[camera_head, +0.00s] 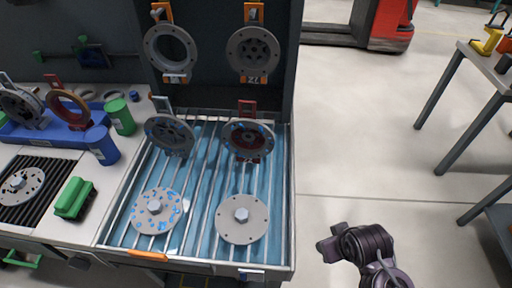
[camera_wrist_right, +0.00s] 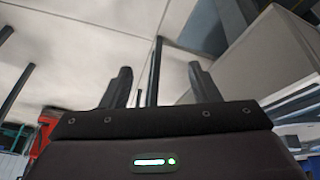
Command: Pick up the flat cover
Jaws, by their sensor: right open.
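Two flat round covers with a central hex bolt lie on the bars of the wash tray. The left one (camera_head: 157,211) has blue spots and the right one (camera_head: 242,218) is plain grey. A similar flat disc (camera_head: 21,185) lies on a black ribbed rack at the far left. I cannot tell which is the task's cover. My right gripper (camera_head: 330,246) is to the right of the tray, over the floor and apart from the covers. In the right wrist view my right gripper (camera_wrist_right: 160,82) has its fingers apart with nothing between them. My left gripper is not in view.
The tray (camera_head: 290,190) has a raised rim. A green block (camera_head: 73,198) and blue cylinder (camera_head: 102,145) stand left. The floor at right is clear up to a table (camera_head: 460,110).

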